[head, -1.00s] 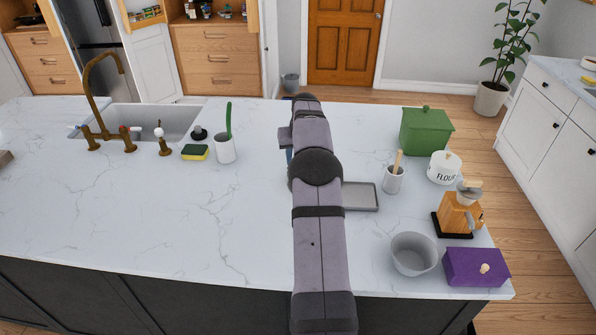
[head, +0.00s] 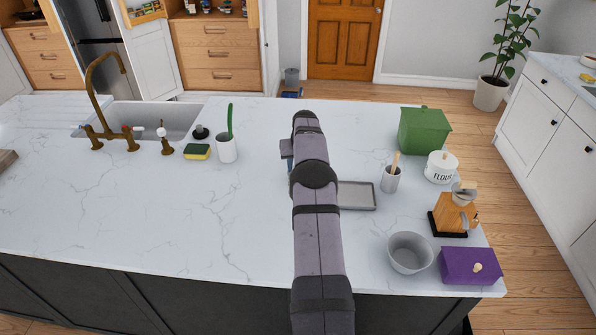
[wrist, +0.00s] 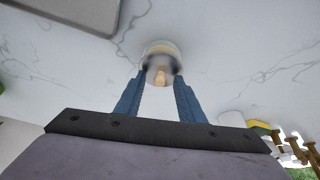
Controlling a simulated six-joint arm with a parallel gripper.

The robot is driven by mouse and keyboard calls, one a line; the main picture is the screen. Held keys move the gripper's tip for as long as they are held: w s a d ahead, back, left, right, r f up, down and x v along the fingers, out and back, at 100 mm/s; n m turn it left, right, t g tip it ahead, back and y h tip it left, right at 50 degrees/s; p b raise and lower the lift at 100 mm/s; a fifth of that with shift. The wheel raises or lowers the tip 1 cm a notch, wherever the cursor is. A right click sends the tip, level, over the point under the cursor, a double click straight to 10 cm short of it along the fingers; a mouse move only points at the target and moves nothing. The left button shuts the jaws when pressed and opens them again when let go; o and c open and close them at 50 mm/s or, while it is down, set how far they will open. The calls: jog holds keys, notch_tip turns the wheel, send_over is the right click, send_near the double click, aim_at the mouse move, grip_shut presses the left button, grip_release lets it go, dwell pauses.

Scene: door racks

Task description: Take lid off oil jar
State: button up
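The oil jar (wrist: 152,48) shows in the wrist view as a small, partly see-through jar on the white countertop. A tan, cork-like lid knob (wrist: 162,77) faces my gripper. My gripper (wrist: 160,76) has its two blue fingers apart, with their tips on either side of the knob and close to it. I cannot tell whether either finger touches the lid. In the head view my arm hides the jar, and only a sliver of a blue finger shows beside it.
A grey tray (head: 357,195) lies just right of my arm. A white cup (head: 227,149) and a sponge (head: 197,152) stand to the left. A utensil pot (head: 390,181), flour jar (head: 440,171) and green box (head: 425,132) stand right. The counter's left front is clear.

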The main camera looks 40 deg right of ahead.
grip_shut()
jog(key=shift+r, duration=0.1)
jog(key=shift+r+b, duration=0.55)
jog(key=shift+r, duration=0.1)
notch_tip(320, 180, up, 8)
jog(key=shift+r, duration=0.25)
